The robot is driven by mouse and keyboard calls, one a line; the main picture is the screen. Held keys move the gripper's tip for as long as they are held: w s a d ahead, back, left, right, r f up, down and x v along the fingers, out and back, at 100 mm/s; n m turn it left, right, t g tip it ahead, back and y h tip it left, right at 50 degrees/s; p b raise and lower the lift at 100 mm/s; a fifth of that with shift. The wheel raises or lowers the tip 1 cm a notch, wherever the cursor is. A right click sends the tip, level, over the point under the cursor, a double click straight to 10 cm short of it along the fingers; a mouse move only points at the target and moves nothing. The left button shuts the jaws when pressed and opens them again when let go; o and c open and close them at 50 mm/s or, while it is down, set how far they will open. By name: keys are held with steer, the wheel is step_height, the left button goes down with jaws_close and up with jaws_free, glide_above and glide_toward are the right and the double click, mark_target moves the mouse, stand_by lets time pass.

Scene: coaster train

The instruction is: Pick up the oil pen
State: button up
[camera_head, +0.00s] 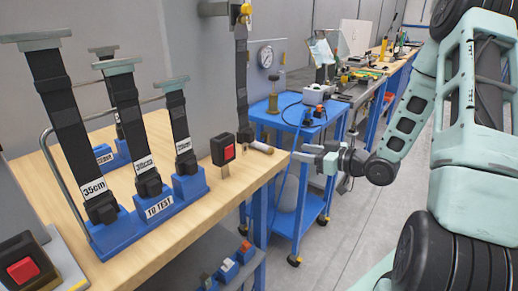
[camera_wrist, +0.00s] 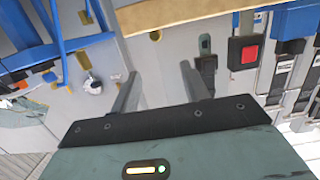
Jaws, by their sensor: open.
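No thing in either view can be told for certain as the oil pen. A small cylinder with a pale end (camera_head: 260,147) lies at the right edge of the wooden bench (camera_head: 222,190) in the head view; I cannot tell whether it is the pen. My gripper (camera_head: 303,155) is just to the right of that edge, pointing left toward the bench. In the wrist view my gripper (camera_wrist: 160,70) is open, with nothing between its fingers. A small brass-coloured round thing (camera_wrist: 155,35) shows beyond the fingertips.
A red button box (camera_head: 225,149) stands near the bench edge, with a hanging dark strap (camera_head: 241,80) beside it. Blue holders (camera_head: 150,215) with upright belts fill the bench's left part. A blue cart (camera_head: 285,112) stands behind my gripper. The floor (camera_head: 350,225) at right is clear.

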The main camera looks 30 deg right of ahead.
glide_toward(263, 146)
steer(key=x, duration=0.5)
steer(key=shift+w+r+p, duration=0.25)
steer(key=shift+p, duration=0.15)
steer(key=shift+f+p+x, duration=0.2)
steer(key=shift+f+x, duration=0.05)
steer(key=shift+x, duration=1.05)
steer(key=shift+f+p+x, duration=0.15)
steer(key=shift+f+x, duration=0.1)
steer(key=shift+x, duration=1.05)
steer(key=shift+s+d, duration=0.1)
steer(key=shift+d, duration=0.05)
jaws_close()
